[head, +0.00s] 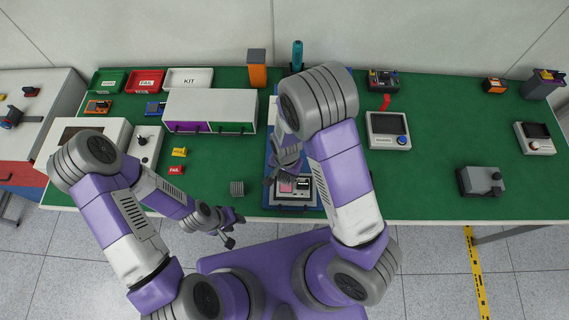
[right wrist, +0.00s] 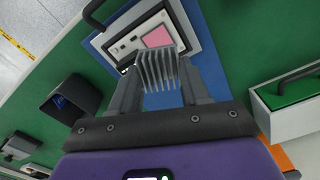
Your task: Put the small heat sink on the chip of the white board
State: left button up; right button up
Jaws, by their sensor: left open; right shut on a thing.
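The white board (head: 310,190) lies near the front table edge in the head view, and also shows at the top of the right wrist view (right wrist: 125,42). A pink square (right wrist: 157,37) on it marks the chip area. My right gripper (head: 283,172) is above the board, shut on the small grey finned heat sink (right wrist: 158,70). The heat sink overlaps the board's edge near the pink square in the wrist view; I cannot tell whether they touch. My left gripper (head: 229,238) is open and empty, off the front table edge.
A grey ribbed block (head: 237,188) sits left of the board. A white drawer cabinet (head: 212,105) stands behind it; its handles stick out. Yellow (head: 179,152) and red (head: 176,170) tags lie farther left. A white device (head: 388,130) stands right of my right arm.

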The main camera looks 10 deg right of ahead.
jog(key=shift+s, duration=0.3)
jog(key=shift+w+f, duration=0.1)
jog(key=shift+f, duration=0.2)
jog(key=shift+f+b, duration=2.4)
jog(key=shift+f, duration=0.2)
jog(key=shift+f+b, duration=0.45)
jog(key=shift+f, duration=0.15)
jog(key=o, duration=1.2)
jog(key=shift+c, duration=0.2)
notch_tip(320, 180, up, 8)
jog(key=shift+a+f+p, duration=0.1)
jog(key=shift+f+p, duration=0.05)
jog(key=shift+p, duration=0.55)
